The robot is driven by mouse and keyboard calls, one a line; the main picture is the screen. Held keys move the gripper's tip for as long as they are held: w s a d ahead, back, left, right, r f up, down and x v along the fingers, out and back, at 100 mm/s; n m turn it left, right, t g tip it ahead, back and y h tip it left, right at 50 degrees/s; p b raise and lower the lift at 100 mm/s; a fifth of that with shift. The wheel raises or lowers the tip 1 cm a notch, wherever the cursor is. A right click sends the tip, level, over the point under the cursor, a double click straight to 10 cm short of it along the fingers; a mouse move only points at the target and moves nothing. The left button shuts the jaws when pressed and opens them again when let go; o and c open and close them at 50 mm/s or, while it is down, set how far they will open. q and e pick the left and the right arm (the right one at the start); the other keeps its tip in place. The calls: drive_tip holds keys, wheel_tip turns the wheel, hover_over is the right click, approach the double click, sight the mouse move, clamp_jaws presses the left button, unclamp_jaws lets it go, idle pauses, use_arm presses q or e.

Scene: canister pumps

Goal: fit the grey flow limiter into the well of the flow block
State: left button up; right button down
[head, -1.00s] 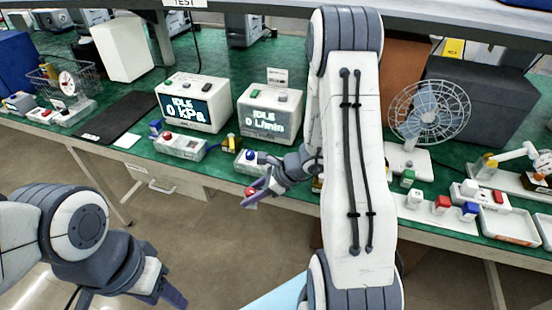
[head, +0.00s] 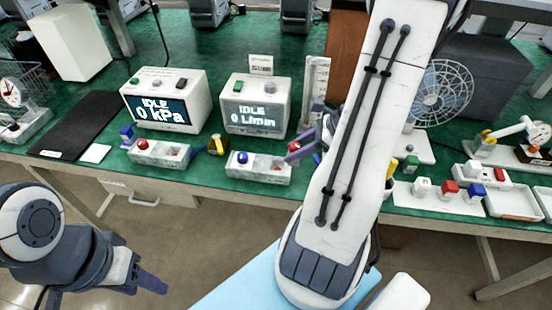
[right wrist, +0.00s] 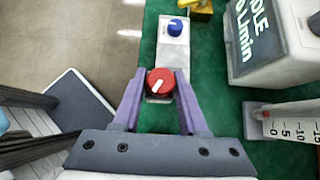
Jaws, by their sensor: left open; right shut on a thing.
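The flow block (head: 272,176) is a pale bar below the 0 L/min display, with a blue knob (head: 242,157) at its left end. My right gripper (head: 296,152) is shut on a red knob-like piece (head: 293,146) with a white mark. In the right wrist view the red piece (right wrist: 160,82) sits between the fingertips and overlaps the block's end; I cannot tell if it touches. The piece hides the well. A light grey knob-like piece (head: 421,187), probably the grey limiter, stands at the right. My left gripper (head: 150,283) is open and empty, in front of the table.
A red piece (head: 450,188) and a blue piece (head: 474,192) stand beside the grey one. A white tray (head: 512,212) lies further right. A flow scale (head: 315,85), a fan (head: 440,95) and display boxes (head: 255,120) stand behind. Another block (head: 158,158) lies left.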

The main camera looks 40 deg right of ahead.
drive_tip(key=w+f, duration=0.1)
drive_tip(key=w, duration=0.1)
drive_tip(key=w+f, duration=0.1)
drive_tip(key=w+a+f, duration=0.1)
drive_tip(key=w, duration=0.1)
drive_tip(key=shift+w+f, duration=0.2)
drive_tip(key=shift+w, duration=0.1)
wheel_tip(320, 180, down, 3)
drive_tip(key=shift+f+b, duration=0.3)
drive_tip(key=shift+f, duration=0.35)
drive_tip(key=shift+c, duration=2.2)
unclamp_jaws()
drive_tip(key=shift+r, duration=0.1)
